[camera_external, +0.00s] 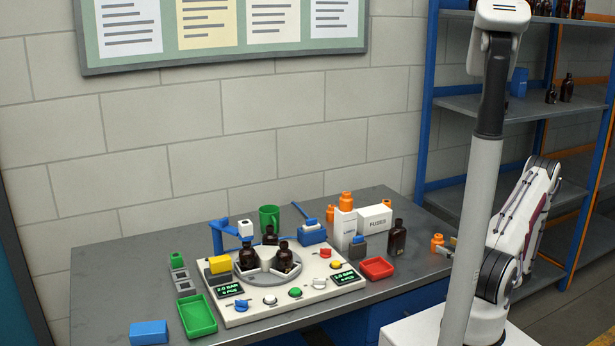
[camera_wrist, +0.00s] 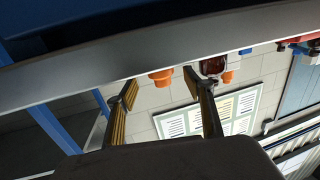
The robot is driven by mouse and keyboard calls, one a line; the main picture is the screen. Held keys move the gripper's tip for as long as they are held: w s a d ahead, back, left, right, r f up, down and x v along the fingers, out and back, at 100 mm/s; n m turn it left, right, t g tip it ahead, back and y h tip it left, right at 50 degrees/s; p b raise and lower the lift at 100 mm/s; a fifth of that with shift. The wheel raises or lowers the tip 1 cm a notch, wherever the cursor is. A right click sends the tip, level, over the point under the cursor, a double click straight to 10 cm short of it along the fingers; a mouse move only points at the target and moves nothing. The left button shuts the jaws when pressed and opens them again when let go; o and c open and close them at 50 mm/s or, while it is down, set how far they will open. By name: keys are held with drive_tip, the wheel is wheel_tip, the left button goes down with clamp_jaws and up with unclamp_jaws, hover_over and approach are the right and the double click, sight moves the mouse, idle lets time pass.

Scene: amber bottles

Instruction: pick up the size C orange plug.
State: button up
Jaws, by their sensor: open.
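Several orange plugs are in view; I cannot read any size mark, so I cannot tell which is size C. In the external view one orange plug (camera_external: 437,242) stands near the table's right edge, with my gripper (camera_external: 451,245) just right of it, mostly hidden behind my arm. In the upside-down wrist view my gripper (camera_wrist: 160,78) is open. An orange plug (camera_wrist: 160,76) shows between its fingertips, apparently beyond them; another (camera_wrist: 229,76) is further right.
An amber bottle (camera_external: 397,238) stands left of the nearest plug and also shows in the wrist view (camera_wrist: 212,66). A red tray (camera_external: 377,268), white boxes (camera_external: 374,219) and a control panel (camera_external: 250,311) stand further left on the grey table (camera_external: 120,262). A blue shelf (camera_external: 470,104) stands behind.

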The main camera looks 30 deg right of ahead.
sight(443, 244)
drive_tip(key=shift+w, duration=0.1)
idle(0.3)
drive_tip(key=shift+x, duration=2.55)
drive_tip(key=shift+a, duration=0.1)
drive_tip(key=c, duration=1.2)
